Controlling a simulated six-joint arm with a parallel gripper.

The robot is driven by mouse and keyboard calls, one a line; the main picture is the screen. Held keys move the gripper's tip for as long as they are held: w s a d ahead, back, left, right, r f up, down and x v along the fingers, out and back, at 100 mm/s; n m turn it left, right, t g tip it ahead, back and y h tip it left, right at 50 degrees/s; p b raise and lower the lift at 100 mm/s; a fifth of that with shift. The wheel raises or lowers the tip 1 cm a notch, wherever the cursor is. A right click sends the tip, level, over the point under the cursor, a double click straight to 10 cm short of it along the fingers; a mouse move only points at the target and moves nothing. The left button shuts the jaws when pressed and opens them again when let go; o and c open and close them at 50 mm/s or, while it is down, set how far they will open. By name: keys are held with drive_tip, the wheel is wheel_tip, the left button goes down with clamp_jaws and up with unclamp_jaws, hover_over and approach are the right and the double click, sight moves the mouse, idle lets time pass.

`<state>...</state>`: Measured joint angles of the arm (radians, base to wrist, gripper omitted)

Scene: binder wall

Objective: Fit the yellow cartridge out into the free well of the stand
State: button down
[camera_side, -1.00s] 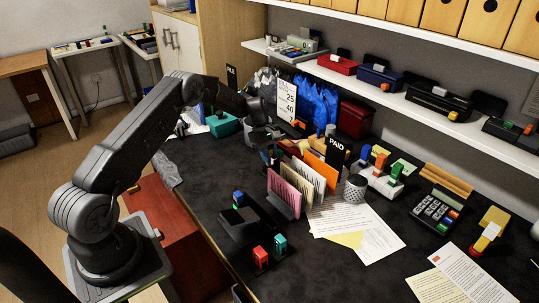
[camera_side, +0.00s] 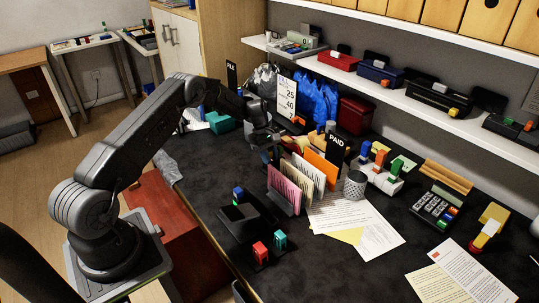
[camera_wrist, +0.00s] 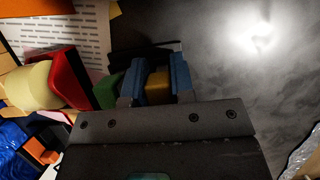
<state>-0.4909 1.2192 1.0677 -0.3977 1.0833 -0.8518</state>
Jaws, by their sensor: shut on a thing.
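My gripper (camera_side: 268,142) hangs over the back of the desk, behind the file rack. In the wrist view its fingers (camera_wrist: 156,84) are shut on the yellow cartridge (camera_wrist: 158,87), which shows as a small yellow patch between them. The cartridge is hard to make out in the side view. The black stand (camera_side: 238,216) is on the desk in front of the rack, apart from my gripper. It has a blue cartridge (camera_side: 239,194) at the back, and a red one (camera_side: 260,252) and a teal one (camera_side: 280,240) at the front. The free well cannot be told apart.
The file rack with pink, cream and orange folders (camera_side: 285,189) stands between my gripper and the stand. A PAID sign (camera_side: 336,150), a mesh cup (camera_side: 355,184) and papers (camera_side: 360,228) are to the right. The price board (camera_side: 286,97) and blue bags (camera_side: 318,101) are behind.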

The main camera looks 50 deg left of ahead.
drive_tip(key=shift+f, duration=0.35)
drive_tip(key=c, duration=0.9)
unclamp_jaws()
drive_tip(key=v, duration=1.3)
drive_tip(key=shift+a+r, duration=0.15)
drive_tip(key=shift+r, duration=0.2)
